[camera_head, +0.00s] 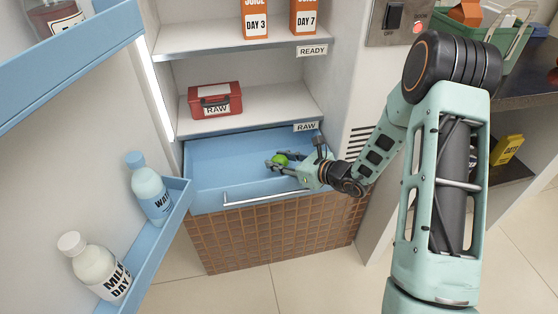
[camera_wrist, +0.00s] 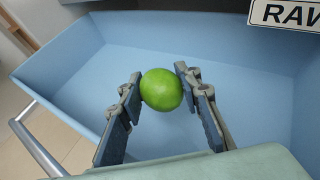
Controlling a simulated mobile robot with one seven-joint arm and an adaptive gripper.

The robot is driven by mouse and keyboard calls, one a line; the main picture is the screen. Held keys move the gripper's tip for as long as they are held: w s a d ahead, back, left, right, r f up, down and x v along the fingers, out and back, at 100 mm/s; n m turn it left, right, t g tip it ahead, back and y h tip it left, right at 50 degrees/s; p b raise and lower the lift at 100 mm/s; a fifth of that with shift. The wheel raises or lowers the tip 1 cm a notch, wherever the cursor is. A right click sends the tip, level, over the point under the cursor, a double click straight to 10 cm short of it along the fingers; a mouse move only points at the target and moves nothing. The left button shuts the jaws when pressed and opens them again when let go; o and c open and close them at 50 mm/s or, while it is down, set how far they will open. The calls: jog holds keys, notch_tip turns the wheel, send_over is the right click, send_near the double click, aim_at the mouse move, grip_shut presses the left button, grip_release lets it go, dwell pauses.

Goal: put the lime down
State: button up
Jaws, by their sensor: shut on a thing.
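The green lime (camera_head: 280,159) is between the fingers of my gripper (camera_head: 277,163), in the pulled-out blue drawer (camera_head: 222,160) at the bottom of the fridge. In the wrist view the lime (camera_wrist: 161,89) sits between the two fingertips (camera_wrist: 159,92), which are shut on it. The blue drawer (camera_wrist: 240,60) spreads around and beneath it and holds nothing else that shows. I cannot tell whether the lime touches the drawer floor.
A red box (camera_head: 215,100) stands on the shelf marked RAW above the drawer. The drawer's front handle (camera_head: 265,198) is on the near side. The open fridge door with a water bottle (camera_head: 149,190) and milk bottle (camera_head: 94,265) is at left.

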jog(key=o, duration=1.2)
jog(key=shift+c, duration=0.2)
jog(key=shift+r+p, duration=0.5)
jog(key=shift+p, duration=0.1)
jog(key=p+v, duration=0.2)
jog(key=v, duration=1)
jog(key=shift+p, duration=0.35)
